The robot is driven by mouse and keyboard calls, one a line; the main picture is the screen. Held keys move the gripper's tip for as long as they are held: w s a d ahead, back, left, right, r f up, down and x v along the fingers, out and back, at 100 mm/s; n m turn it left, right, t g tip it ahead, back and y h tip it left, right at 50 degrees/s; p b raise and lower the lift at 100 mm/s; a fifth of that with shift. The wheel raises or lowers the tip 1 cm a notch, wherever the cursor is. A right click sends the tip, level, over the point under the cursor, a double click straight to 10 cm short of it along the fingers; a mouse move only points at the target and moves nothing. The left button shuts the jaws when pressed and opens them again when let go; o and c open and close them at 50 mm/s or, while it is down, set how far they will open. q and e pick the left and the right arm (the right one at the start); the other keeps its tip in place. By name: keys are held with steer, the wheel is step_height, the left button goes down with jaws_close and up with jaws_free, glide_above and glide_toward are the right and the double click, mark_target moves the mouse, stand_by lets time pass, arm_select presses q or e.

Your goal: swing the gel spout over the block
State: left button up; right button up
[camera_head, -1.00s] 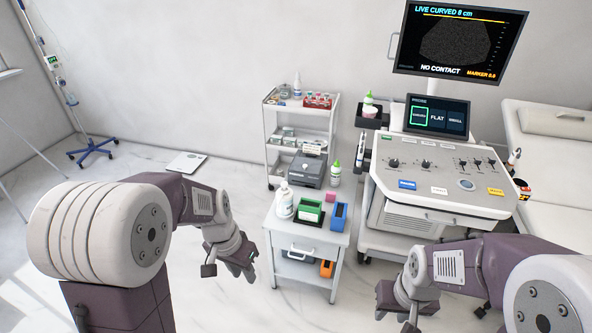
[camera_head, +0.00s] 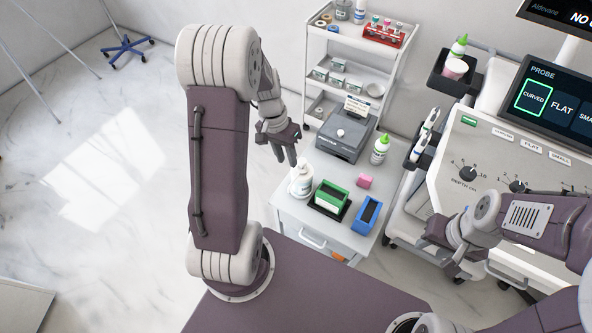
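The white pump bottle (camera_head: 301,182) stands upright at the left of the small cart top. Its pump head and spout are small and partly hard to make out. A green block with a dark top (camera_head: 332,196) sits just right of it on a black base.
A green-capped bottle (camera_head: 380,150) and a grey box-shaped device (camera_head: 340,138) stand behind the blocks. A shelf trolley (camera_head: 352,50) is behind them. The ultrasound console (camera_head: 452,150) is close on the right.

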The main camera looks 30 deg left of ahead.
arm_select(q)
step_height(320, 180, down, 9)
steer(key=d+b, duration=0.1)
steer(key=d, duration=0.1)
steer(key=shift+s+r, duration=0.1)
jaws_close()
steer(key=shift+a, duration=0.1)
stand_by(1.3)
